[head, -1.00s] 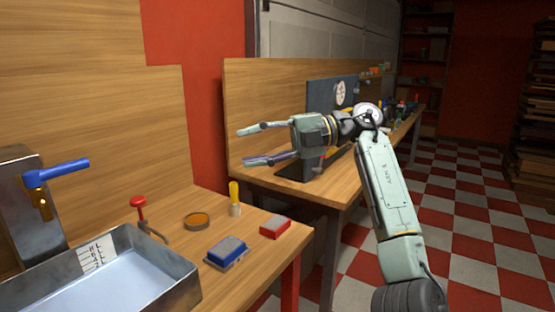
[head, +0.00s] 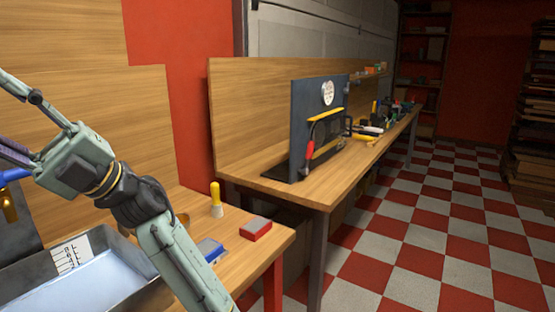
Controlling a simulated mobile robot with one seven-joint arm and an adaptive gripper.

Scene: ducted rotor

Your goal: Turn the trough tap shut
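The trough tap's blue lever (head: 14,175) shows at the left edge of the head view, partly cut off. Its brass body (head: 8,206) is below. The metal trough (head: 128,287) lies under it with pale water and a white level scale (head: 71,256) on its back wall. My gripper (head: 10,118) is at the left edge, with its two fingers spread apart and nothing seen between them. In the picture it is just above and beside the lever; its fingertips are cut off or at the edge, and I cannot tell the depth gap. My arm hides part of the trough.
On the bench right of the trough are a yellow-handled brush (head: 216,200), a red-and-grey block (head: 256,229) and a blue block (head: 212,249), partly behind my arm. A second bench (head: 310,190) holds a dark panel (head: 300,120) and tools. The checkered floor is clear.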

